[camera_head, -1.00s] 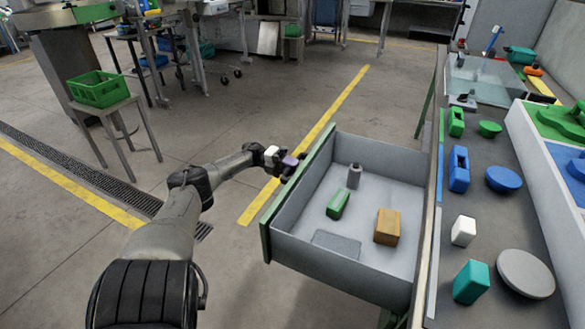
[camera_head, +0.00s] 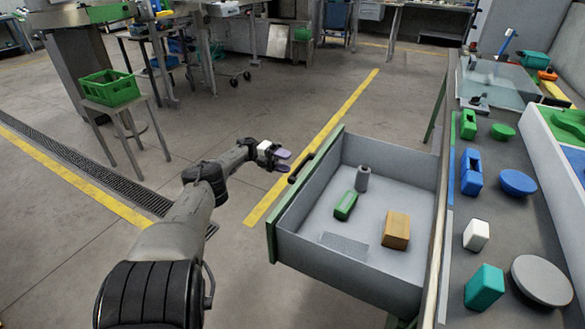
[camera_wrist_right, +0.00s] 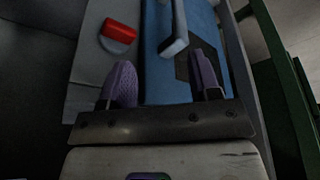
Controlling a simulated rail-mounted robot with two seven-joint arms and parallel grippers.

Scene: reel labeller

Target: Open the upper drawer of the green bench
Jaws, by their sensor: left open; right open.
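The upper drawer (camera_head: 300,258) of the green bench is pulled far out, its green front facing left in the head view. Its dark handle (camera_head: 301,168) sits on that front. Inside lie a green block (camera_head: 346,206), a grey cylinder (camera_head: 362,179), a wooden block (camera_head: 396,231) and a flat grey piece (camera_head: 343,246). My left gripper (camera_head: 284,160) is open just to the left of the handle, apart from it, holding nothing. My right gripper (camera_wrist_right: 165,85) shows only in the right wrist view, open and empty above a blue surface.
The bench top (camera_head: 452,268) to the right carries blue (camera_head: 471,172), green, white and teal blocks and a grey disc (camera_head: 541,280). A green crate (camera_head: 110,88) stands on a stool at the left.

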